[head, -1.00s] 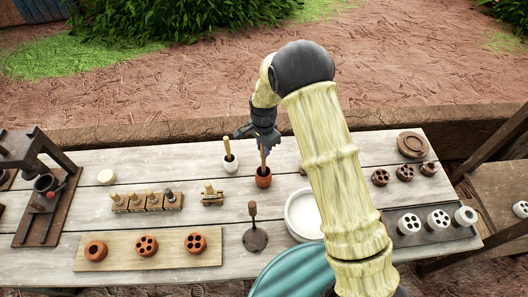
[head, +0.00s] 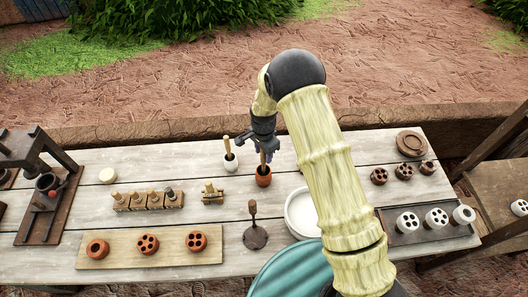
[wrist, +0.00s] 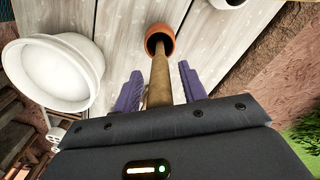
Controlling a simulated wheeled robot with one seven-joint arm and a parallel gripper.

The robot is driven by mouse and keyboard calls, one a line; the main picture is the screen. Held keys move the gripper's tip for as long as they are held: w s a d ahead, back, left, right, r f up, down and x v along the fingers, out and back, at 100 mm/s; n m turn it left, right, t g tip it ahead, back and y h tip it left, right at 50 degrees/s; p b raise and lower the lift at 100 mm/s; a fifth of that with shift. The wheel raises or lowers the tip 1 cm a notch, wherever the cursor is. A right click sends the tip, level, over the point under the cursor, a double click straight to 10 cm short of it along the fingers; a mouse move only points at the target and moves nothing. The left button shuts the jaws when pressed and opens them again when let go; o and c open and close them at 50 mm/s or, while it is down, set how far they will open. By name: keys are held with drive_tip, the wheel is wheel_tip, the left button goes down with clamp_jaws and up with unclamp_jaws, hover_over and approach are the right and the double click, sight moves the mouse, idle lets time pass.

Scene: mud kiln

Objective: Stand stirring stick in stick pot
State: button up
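A brown wooden stick (head: 263,158) stands in a small terracotta pot (head: 263,176) near the middle of the table. In the wrist view the stick (wrist: 160,82) has its far end inside the mouth of the terracotta pot (wrist: 160,38). My gripper (head: 266,147) is above this pot, around the stick's upper part. In the wrist view its two purple fingers (wrist: 159,90) are apart, one on each side of the stick, with gaps showing. The stick's near end is hidden behind my gripper's body. A small white pot (head: 231,161) with another light stick (head: 227,144) stands to the left.
A white bowl (head: 290,212) is close on the right of the pot. A dark round tool with an upright handle (head: 253,210) stands in front. Stamps in a wooden rack (head: 150,206) and a board with clay discs (head: 120,258) lie at left. Table behind the pots is clear.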

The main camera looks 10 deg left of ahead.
wheel_tip(320, 180, up, 17)
drive_tip(key=b, duration=0.7)
drive_tip(key=shift+r, duration=0.2)
drive_tip(key=shift+d, duration=0.15)
idle(0.5)
drive_tip(key=s+d+n+t, duration=0.1)
drive_tip(key=s+d+n, duration=0.15)
drive_tip(key=d, duration=0.55)
drive_tip(key=s+d+n, duration=0.1)
drive_tip(key=s+d, duration=0.2)
drive_tip(key=d, duration=0.5)
drive_tip(key=s+d+f+n+t, duration=0.1)
drive_tip(key=s+d+n, duration=0.3)
drive_tip(key=s+d, duration=0.5)
drive_tip(key=s, duration=0.3)
drive_tip(key=shift+t, duration=0.3)
drive_tip(key=shift+f, duration=0.1)
